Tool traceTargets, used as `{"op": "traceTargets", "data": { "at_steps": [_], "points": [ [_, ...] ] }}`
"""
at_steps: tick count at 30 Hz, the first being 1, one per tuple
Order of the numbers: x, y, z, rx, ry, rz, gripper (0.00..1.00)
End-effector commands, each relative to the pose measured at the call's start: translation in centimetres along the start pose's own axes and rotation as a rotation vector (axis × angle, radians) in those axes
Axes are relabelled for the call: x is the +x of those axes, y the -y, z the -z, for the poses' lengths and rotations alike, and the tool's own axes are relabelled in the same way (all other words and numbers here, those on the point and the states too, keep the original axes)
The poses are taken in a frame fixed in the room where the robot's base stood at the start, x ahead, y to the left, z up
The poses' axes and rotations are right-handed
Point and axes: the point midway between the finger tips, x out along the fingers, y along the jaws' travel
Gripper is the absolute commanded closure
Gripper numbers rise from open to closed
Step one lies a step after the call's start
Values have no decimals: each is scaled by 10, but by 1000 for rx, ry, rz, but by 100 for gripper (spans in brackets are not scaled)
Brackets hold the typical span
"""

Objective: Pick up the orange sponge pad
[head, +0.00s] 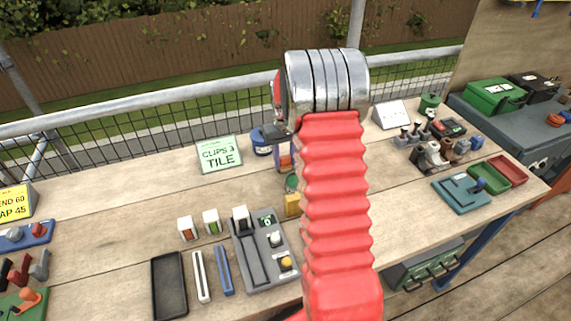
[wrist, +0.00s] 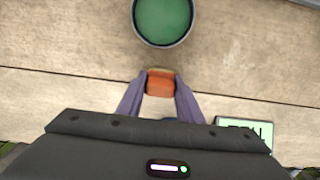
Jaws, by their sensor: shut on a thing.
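The orange sponge pad (wrist: 160,84) is between the two purple fingers of my gripper (wrist: 160,96) in the wrist view. The fingers touch it on both sides, so the gripper is shut on it. In the head view, a small part of the orange pad (head: 284,162) shows just left of my red arm, which hides much of the gripper. I cannot tell whether the pad is clear of the bench top.
A round green-filled container (wrist: 163,18) lies just beyond the pad. A green-lettered sign (head: 219,154) and a blue jar (head: 261,142) stand to the left. A yellow block (head: 292,204) and grey fixture (head: 262,250) are nearer. The left bench middle is clear.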

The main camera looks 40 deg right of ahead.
Motion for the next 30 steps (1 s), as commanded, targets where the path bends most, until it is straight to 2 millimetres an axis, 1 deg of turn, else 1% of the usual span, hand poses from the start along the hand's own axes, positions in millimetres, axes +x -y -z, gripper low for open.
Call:
{"op": "traceTargets", "data": {
  "at_steps": [1, 7, 14, 17, 20, 23, 30],
  "points": [
    [0, 0, 0, 0, 0, 0, 76],
    [0, 0, 0, 0, 0, 0, 89],
    [-1, 0, 0, 0, 0, 0, 89],
    [-4, 0, 0, 0, -1, 0, 89],
    [-13, 0, 1, 0, -2, 0, 89],
    [-27, 0, 1, 0, -3, -1, 89],
    [-69, 0, 1, -1, -4, -1, 89]
  ]
}}
